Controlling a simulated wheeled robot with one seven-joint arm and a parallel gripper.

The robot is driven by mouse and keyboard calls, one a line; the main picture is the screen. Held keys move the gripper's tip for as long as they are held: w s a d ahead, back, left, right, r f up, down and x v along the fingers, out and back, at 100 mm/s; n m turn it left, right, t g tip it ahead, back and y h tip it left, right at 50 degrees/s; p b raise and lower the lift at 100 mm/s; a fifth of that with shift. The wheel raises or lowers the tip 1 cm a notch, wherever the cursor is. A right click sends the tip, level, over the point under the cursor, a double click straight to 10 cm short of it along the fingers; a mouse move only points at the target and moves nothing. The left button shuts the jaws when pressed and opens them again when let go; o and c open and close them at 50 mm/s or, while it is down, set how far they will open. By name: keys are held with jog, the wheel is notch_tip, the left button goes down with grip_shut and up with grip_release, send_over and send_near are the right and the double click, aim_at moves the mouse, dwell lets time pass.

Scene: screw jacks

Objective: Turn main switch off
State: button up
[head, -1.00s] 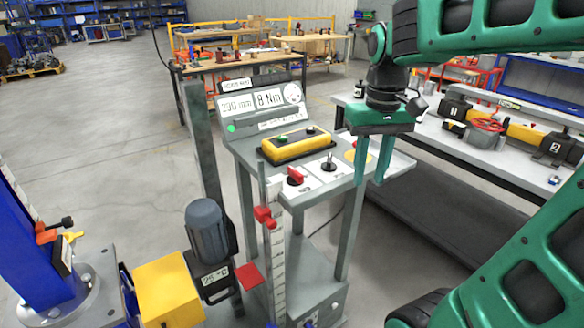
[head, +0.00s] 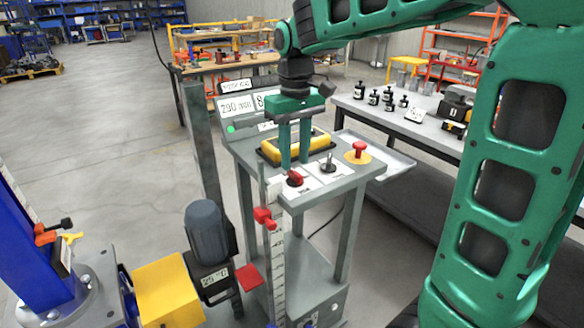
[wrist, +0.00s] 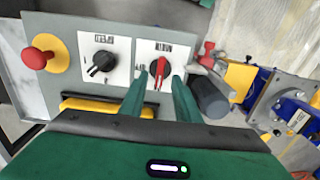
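The main switch is a red rotary knob (head: 294,178) on a white plate at the near left of the grey control panel (head: 335,182). In the wrist view the red knob (wrist: 159,70) lies between and just beyond my fingertips, its red handle roughly upright in the picture. My gripper (head: 295,166) points down over the knob, with its two green fingers apart and nothing between them that I can see held. The fingers (wrist: 160,80) also show in the wrist view. Whether they touch the knob is not clear.
A black rotary knob (head: 328,163) sits right of the main switch. A red emergency button on a yellow disc (head: 358,152) is farther right. A yellow pendant box (head: 318,143) lies behind my fingers. A ruler post with a red pointer (head: 264,216) stands close in front.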

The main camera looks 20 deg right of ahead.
aim_at(295, 171)
jog(key=shift+f, duration=1.8)
grip_shut()
